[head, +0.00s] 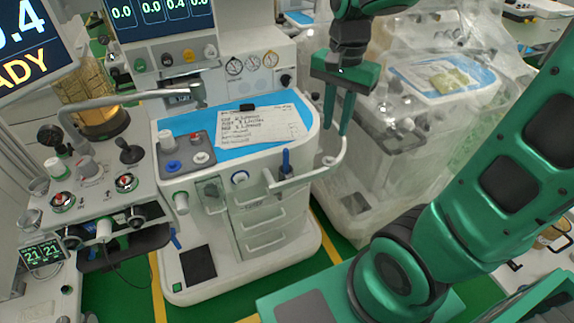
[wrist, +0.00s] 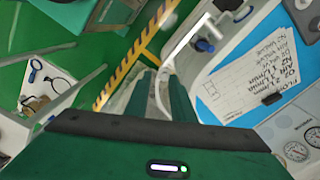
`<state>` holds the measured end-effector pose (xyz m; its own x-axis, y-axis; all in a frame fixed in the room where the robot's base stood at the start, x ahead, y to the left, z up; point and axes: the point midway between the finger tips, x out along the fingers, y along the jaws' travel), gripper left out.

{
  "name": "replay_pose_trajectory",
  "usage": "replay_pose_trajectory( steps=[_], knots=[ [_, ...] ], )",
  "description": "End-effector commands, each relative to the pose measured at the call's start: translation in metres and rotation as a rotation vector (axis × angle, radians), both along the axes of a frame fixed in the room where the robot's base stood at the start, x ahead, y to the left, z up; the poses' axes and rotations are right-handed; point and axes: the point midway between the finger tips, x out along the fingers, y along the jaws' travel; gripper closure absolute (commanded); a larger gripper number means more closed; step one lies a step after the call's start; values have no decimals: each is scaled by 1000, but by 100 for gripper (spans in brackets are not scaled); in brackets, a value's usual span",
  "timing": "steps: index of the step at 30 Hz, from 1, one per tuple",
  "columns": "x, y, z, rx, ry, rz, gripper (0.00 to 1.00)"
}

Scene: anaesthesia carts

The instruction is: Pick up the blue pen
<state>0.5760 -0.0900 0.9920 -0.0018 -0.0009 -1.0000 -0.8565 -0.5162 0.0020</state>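A slim blue upright thing, apparently the blue pen (head: 285,161), stands at the front right edge of the near anaesthesia cart, by the white rail. A blue piece in the same place shows in the wrist view (wrist: 205,45), right of and beyond the fingertips. My gripper (head: 336,124) points down, to the right of the pen and apart from it. Its two green fingers also show in the wrist view (wrist: 161,76), with a gap between them and nothing held. The white rail (wrist: 166,66) shows behind that gap.
The near cart's blue top (head: 240,122) carries a written paper sheet (head: 262,128) with a small black clip. The curved white rail (head: 318,172) runs close to the pen and below my fingers. A plastic-covered cart (head: 385,160) stands to the right.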

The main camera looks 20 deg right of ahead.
Motion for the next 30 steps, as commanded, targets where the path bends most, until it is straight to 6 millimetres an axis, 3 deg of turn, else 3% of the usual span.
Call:
replay_pose_trajectory(
  steps=[3,10,14,24,30],
  knots=[
    [35,39,-3,-2,0,-101,78],
    [67,89,-8,0,-1,-245,78],
    [72,96,-13,0,0,-274,78],
    [72,93,-58,0,1,-281,78],
    [72,92,-70,0,0,-282,78]
  ],
)
